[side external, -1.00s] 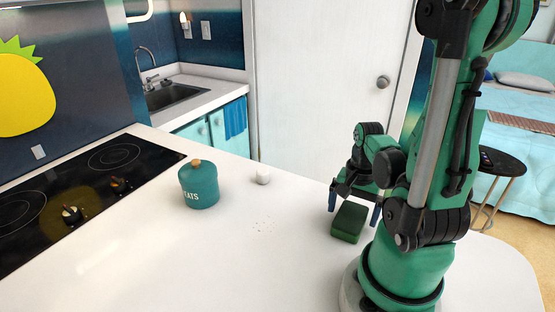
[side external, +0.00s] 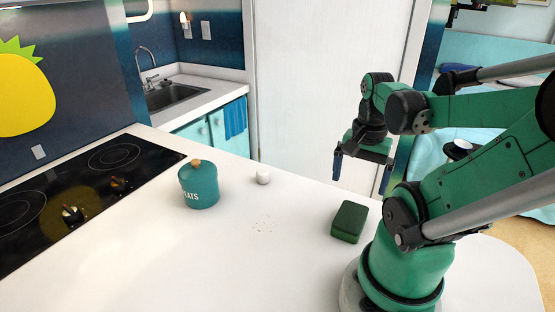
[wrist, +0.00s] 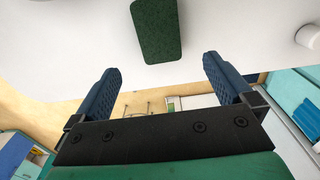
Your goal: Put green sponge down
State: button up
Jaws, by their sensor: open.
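The green sponge (side external: 349,222) lies on the white counter in the side external view, just left of my arm's base. It also shows at the top of the wrist view (wrist: 156,30), flat on the white surface and beyond the fingertips. My gripper (side external: 361,175) is above and behind the sponge, apart from it. Its two blue fingers are spread wide with nothing between them, which the wrist view (wrist: 160,75) also shows.
A teal lidded canister (side external: 199,186) and a small white cylinder (side external: 263,176) stand on the counter (side external: 180,260) to the left. Small crumbs lie between them and the sponge. A black cooktop (side external: 85,195) is at the far left.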

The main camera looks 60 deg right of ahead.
jog(key=w+a+r+n+t, duration=0.4)
jog(key=w+a+n+t, duration=0.3)
jog(key=w+a+n, duration=0.7)
jog(key=w+n, duration=0.1)
jog(key=n, duration=0.3)
jog(key=shift+w+a, duration=0.25)
jog(key=shift+w, duration=0.05)
